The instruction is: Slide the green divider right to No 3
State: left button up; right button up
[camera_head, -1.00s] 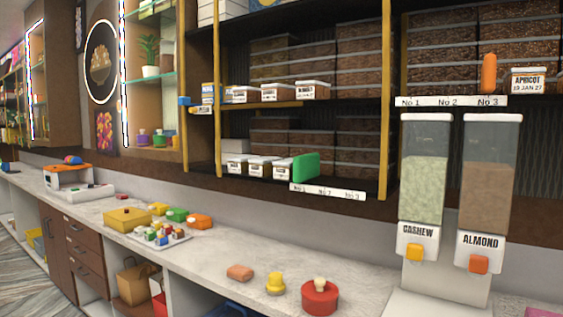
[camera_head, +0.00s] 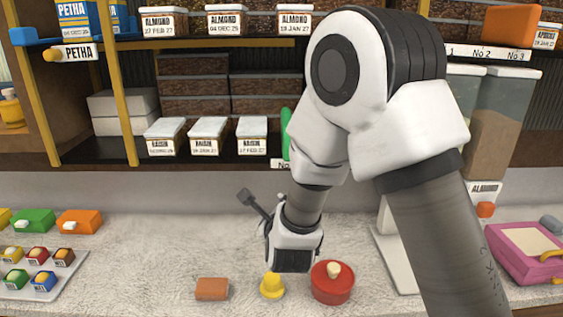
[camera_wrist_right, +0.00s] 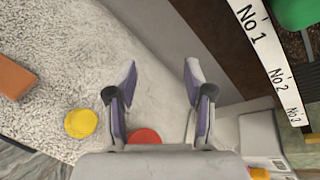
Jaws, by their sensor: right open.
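The green divider (camera_head: 286,133) stands at the right of the raisin tubs on the lower shelf, partly hidden behind my right arm. It also shows at the top right corner of the right wrist view (camera_wrist_right: 297,14), beside the No 1 end of the white label strip (camera_wrist_right: 268,62) marked No 1, No 2, No 3. In the head view my arm covers most of that strip. My right gripper (camera_wrist_right: 160,75) is open and empty, its two fingers apart over the counter. It is below the shelf and apart from the divider. My left gripper is not in view.
An orange-brown block (camera_head: 212,289), a yellow knobbed piece (camera_head: 272,287) and a red lidded pot (camera_head: 332,282) sit on the counter below my right gripper. Dispensers (camera_head: 499,125) stand at the right. An orange divider (camera_head: 511,25) is on the upper right shelf.

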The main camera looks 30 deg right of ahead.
jog(key=s+d+r+m+t+h, duration=0.25)
jog(key=r+m, duration=0.75)
jog(key=r, duration=0.5)
jog(key=shift+m+h, duration=0.3)
jog(key=shift+h, duration=0.25)
jog(key=p+x, duration=0.4)
jog(key=x, duration=0.4)
jog(key=shift+w+d, duration=0.2)
jog(key=shift+w, duration=0.1)
jog(key=shift+w+d, duration=0.1)
jog(key=shift+w+a, duration=0.1)
jog(key=shift+a, duration=0.15)
jog(key=c, duration=0.9)
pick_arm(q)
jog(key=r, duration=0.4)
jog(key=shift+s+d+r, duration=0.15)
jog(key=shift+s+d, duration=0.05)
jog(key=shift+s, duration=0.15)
pick_arm(e)
jog(key=shift+d+f, duration=0.1)
grip_shut()
